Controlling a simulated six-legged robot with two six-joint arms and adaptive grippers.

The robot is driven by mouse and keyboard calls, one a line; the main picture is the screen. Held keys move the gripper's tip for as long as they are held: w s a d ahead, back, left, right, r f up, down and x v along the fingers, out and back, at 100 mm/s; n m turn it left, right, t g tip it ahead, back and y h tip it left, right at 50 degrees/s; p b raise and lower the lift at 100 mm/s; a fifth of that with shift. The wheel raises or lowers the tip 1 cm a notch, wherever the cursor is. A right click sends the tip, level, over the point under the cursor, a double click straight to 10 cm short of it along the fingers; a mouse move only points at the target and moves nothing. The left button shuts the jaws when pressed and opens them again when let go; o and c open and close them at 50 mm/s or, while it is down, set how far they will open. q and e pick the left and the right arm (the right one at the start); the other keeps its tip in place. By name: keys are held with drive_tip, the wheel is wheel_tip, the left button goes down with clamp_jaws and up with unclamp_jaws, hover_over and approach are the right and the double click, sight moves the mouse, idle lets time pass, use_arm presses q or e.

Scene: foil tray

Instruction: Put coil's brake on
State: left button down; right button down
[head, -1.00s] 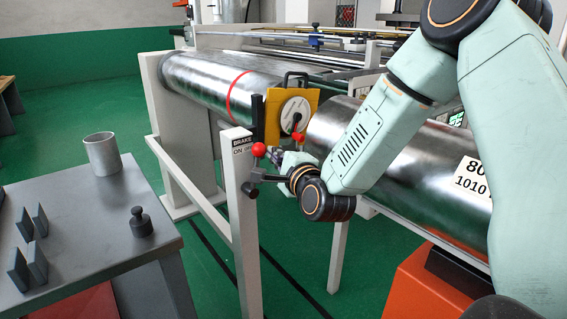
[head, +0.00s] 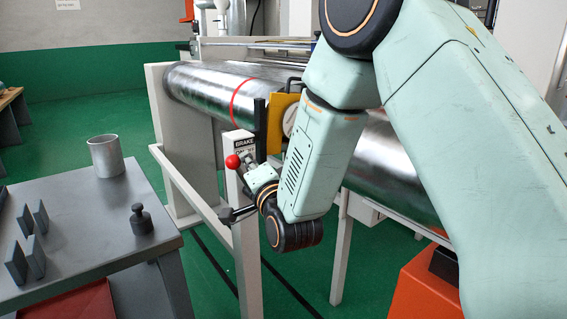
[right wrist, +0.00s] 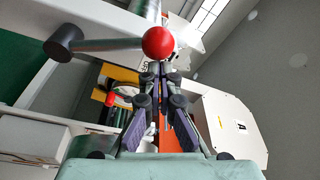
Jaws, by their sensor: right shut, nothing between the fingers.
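The brake lever's red ball (head: 233,161) stands at the upper left of the white brake post (head: 246,262), partly in front of the BRAKE label (head: 243,143). The ball is on the ON side of the label, and the ON and OFF words are hard to read. In the right wrist view the red ball (right wrist: 158,42) sits on a rod from a dark round hub (right wrist: 62,44). My right gripper (right wrist: 156,70) is shut and empty, its tips just below the ball in that view; I cannot tell if they touch. The steel coil (head: 215,88) with a red band lies behind. My left gripper is not in view.
A grey table (head: 75,243) at the left bears a metal cup (head: 106,157), a small dark weight (head: 140,220) and several upright grey plates. White frame rails run beside the post. Green floor lies open between the table and the post.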

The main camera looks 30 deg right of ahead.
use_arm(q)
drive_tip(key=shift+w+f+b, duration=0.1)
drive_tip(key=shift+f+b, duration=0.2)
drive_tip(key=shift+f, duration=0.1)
use_arm(e)
drive_tip(key=shift+s+a+f+n, duration=0.1)
drive_tip(key=shift+a+f+n, duration=0.1)
drive_tip(key=shift+a+n, duration=0.3)
drive_tip(key=shift+s+a+f+n, duration=0.15)
drive_tip(key=shift+a+n, duration=0.25)
drive_tip(key=shift+n, duration=0.2)
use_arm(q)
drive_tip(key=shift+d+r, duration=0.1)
use_arm(e)
drive_tip(key=shift+w+d+r, duration=0.1)
drive_tip(key=shift+w+d, duration=0.05)
